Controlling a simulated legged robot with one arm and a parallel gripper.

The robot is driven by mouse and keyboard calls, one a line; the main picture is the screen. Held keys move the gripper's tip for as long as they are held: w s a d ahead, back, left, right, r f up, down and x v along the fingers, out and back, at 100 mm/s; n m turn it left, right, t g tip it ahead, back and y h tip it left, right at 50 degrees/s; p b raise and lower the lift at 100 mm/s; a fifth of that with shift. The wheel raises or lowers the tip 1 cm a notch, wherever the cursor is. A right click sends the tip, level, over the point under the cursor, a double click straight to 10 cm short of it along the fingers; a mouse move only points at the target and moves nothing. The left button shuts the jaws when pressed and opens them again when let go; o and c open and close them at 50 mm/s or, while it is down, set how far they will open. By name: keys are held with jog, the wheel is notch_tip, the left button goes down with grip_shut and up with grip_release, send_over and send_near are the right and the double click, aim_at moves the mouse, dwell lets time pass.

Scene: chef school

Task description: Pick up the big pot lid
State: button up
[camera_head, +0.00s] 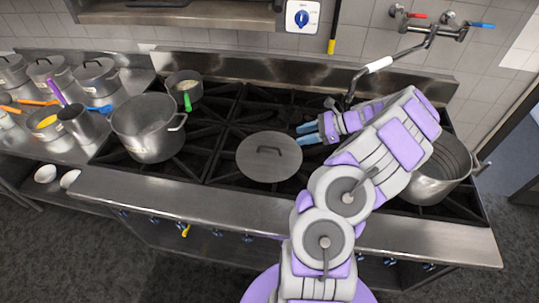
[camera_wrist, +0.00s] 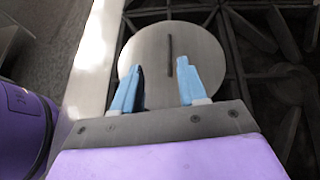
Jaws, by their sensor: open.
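The big pot lid (camera_head: 269,160) is a flat grey disc with a dark bar handle (camera_head: 268,149). It lies on the stove grate near the front middle in the head view. My gripper (camera_head: 309,133) has blue fingers and is open and empty, to the right of the lid and pointing left towards it. In the wrist view the lid (camera_wrist: 172,58) is ahead of the fingertips, and its handle (camera_wrist: 170,55) lies between the lines of the two fingers. My gripper (camera_wrist: 160,72) is apart from the handle; its height above the lid is hard to tell.
A large pot (camera_head: 148,130) stands left of the lid, and a small saucepan (camera_head: 184,90) is behind it. Another large pot (camera_head: 436,170) stands at the right, partly behind my arm. A faucet (camera_head: 378,64) reaches over the back. Lidded pots (camera_head: 96,77) crowd the left counter.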

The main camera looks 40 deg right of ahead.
jog(key=s+d+f+m, duration=0.1)
jog(key=s+d+f, duration=0.1)
jog(key=d, duration=0.2)
send_near(271, 148)
jog(key=shift+m+t+h, duration=0.3)
jog(key=b+x, duration=0.1)
jog(key=x, duration=0.1)
jog(key=b+x, duration=0.1)
jog(key=x, duration=0.1)
jog(key=shift+w+f, duration=0.15)
jog(key=shift+f, duration=0.35)
jog(key=shift+w+f, duration=0.25)
jog(key=shift+w, duration=0.1)
jog(key=shift+w+a, duration=0.1)
jog(key=shift+a, duration=0.15)
jog(key=w+a, duration=0.1)
jog(key=a+f+b, duration=0.1)
jog(key=w+a, duration=0.1)
jog(key=a, duration=0.1)
jog(key=shift+w+f, duration=0.35)
jog(key=shift+f, duration=0.05)
jog(key=shift+w+f, duration=0.15)
jog(key=shift+w, duration=0.1)
jog(key=shift+d+f, duration=0.1)
jog(key=shift+d, duration=0.5)
jog(key=shift+c, duration=0.3)
jog(key=shift+a, duration=0.6)
grip_shut()
jog(key=shift+d, duration=0.45)
